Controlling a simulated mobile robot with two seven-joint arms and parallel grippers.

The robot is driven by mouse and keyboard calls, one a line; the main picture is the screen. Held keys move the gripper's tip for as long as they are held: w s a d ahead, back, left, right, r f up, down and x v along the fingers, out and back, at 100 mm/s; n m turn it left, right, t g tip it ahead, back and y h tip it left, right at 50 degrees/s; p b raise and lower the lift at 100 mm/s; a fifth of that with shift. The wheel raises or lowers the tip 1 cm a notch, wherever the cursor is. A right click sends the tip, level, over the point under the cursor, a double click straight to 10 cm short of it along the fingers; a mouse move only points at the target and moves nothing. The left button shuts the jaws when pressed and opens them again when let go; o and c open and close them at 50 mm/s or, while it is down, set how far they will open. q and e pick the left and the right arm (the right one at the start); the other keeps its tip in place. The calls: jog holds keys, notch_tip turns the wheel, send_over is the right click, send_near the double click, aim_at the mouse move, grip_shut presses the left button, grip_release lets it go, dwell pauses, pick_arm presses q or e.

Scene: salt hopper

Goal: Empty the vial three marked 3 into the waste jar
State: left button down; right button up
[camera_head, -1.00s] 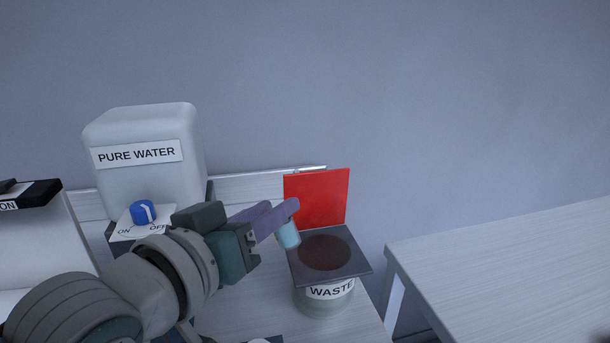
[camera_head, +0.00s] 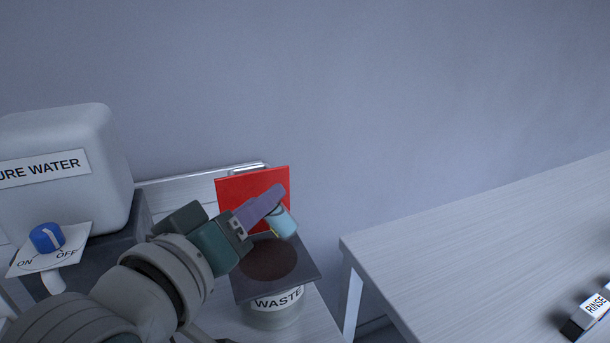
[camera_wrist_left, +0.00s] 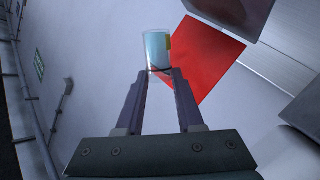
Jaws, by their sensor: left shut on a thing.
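My left gripper (camera_head: 272,207) is shut on a small clear vial (camera_head: 284,223) with pale blue contents. The vial is tilted in the head view, above the back part of the waste jar. The left wrist view shows the vial (camera_wrist_left: 157,50) between the fingertips (camera_wrist_left: 160,72); no number can be read on it. The waste jar (camera_head: 272,314) carries a WASTE label and a dark square top with a round brown-red area (camera_head: 268,261). A red square panel (camera_head: 236,190) stands upright behind it. My right gripper is not in view.
A PURE WATER tank (camera_head: 80,200) with a blue ON/OFF knob (camera_head: 46,237) stands at the left. A second table (camera_head: 480,245) is at the right, with a RINSE-labelled item (camera_head: 592,312) at its edge. A gap separates the tables.

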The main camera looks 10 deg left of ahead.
pick_arm(q)
notch_tip(320, 180, down, 5)
jog(key=n+t+b, duration=0.1)
jog(key=n+b, duration=0.3)
jog(key=n, duration=0.2)
jog(key=n+t+h+b, duration=0.1)
jog(key=n+b, duration=0.4)
jog(key=n, duration=0.1)
jog(key=shift+f+h, duration=0.1)
jog(key=shift+h, duration=0.2)
jog(key=n+b, duration=0.1)
jog(key=n, duration=0.2)
jog(key=shift+n+t+b, duration=0.3)
jog(key=shift+t, duration=0.1)
